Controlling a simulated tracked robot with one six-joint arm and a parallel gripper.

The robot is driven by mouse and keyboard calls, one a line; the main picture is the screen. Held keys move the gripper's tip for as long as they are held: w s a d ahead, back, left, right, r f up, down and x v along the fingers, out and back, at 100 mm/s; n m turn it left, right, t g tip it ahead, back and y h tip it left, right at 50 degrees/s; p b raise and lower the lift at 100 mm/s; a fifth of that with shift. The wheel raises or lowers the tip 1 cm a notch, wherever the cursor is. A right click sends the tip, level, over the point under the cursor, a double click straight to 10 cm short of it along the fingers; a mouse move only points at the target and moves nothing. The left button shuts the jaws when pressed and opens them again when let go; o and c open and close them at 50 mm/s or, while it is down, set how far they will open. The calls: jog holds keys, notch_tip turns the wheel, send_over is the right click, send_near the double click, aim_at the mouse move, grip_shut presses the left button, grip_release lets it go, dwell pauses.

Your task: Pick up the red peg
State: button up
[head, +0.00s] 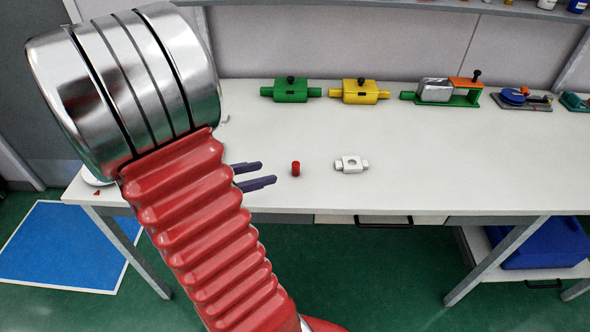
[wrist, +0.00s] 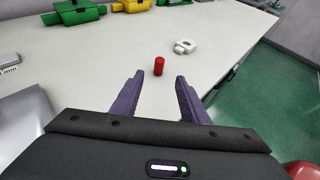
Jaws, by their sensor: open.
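The red peg (head: 295,168) is a small cylinder standing upright on the white table, near its front edge. My gripper (head: 261,174) shows two dark purple fingers to the left of the peg in the head view, pointing towards it. In the wrist view the red peg (wrist: 158,66) is beyond the fingertips, in line with the gap between them. My gripper (wrist: 160,76) is open and empty, with its fingers apart from the peg. My arm hides the rest of the gripper in the head view.
A white block with a round hole (head: 351,164) lies right of the peg. A green block (head: 290,90), a yellow block (head: 360,92) and a green-based fixture (head: 442,92) stand along the back of the table (head: 430,135). The surface around the peg is clear.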

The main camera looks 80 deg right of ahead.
aim_at(293, 166)
jog(key=shift+x, duration=4.2)
jog(key=shift+x, duration=2.65)
grip_shut()
